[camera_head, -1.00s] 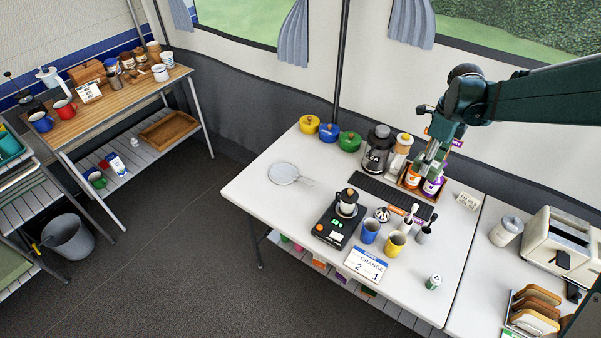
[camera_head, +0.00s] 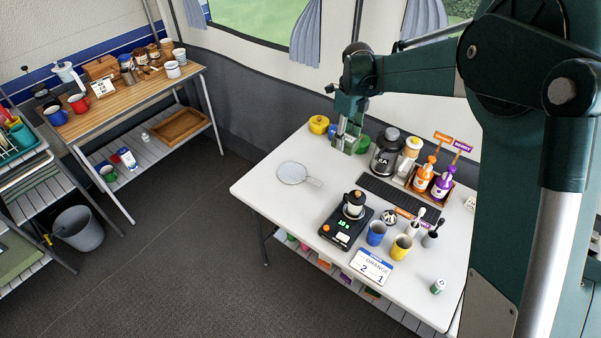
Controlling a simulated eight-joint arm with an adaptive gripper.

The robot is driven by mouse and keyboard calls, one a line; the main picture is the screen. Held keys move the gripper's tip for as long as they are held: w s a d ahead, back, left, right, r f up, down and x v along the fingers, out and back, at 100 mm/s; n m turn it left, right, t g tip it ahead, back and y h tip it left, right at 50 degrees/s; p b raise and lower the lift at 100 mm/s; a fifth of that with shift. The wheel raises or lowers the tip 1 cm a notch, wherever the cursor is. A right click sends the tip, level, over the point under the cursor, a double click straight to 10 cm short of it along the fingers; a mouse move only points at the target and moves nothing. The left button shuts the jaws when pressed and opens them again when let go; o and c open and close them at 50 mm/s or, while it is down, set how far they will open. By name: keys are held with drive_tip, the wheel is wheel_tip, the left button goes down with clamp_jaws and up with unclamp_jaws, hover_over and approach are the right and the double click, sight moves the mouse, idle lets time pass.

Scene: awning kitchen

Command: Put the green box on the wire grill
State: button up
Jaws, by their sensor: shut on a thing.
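The wire grill (camera_head: 292,173), a round mesh with a handle pointing right, lies bare on the left part of the white table. My gripper (camera_head: 347,146) is over the back of the table, behind and to the right of the grill, in front of the round pots. It is shut on a small greenish thing, apparently the green box, mostly hidden by the fingers and hard to make out. A green pot (camera_head: 362,143) is partly hidden just behind the gripper.
A yellow pot (camera_head: 318,124) and a partly hidden blue pot stand left of my gripper. A coffee maker (camera_head: 386,152) and a crate of pump bottles (camera_head: 432,180) stand to the right. A scale (camera_head: 343,228) is in front. The table around the grill is clear.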

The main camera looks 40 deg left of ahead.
drive_tip(key=s+a, duration=0.4)
drive_tip(key=a, duration=0.3)
drive_tip(key=s+a, duration=0.4)
drive_tip(key=a, duration=0.3)
drive_tip(key=shift+n, duration=0.3)
drive_tip(key=shift+w+f, duration=0.15)
drive_tip(key=shift+f, duration=2.6)
hover_over(301, 176)
wheel_tip(301, 176, down, 6)
drive_tip(key=shift+a+f, duration=0.15)
drive_tip(key=shift+f, duration=0.1)
drive_tip(key=shift+f+b, duration=0.4)
drive_tip(key=shift+f, duration=1.35)
drive_tip(key=shift+f+b, duration=0.35)
drive_tip(key=shift+f, duration=0.15)
drive_tip(key=o, duration=0.9)
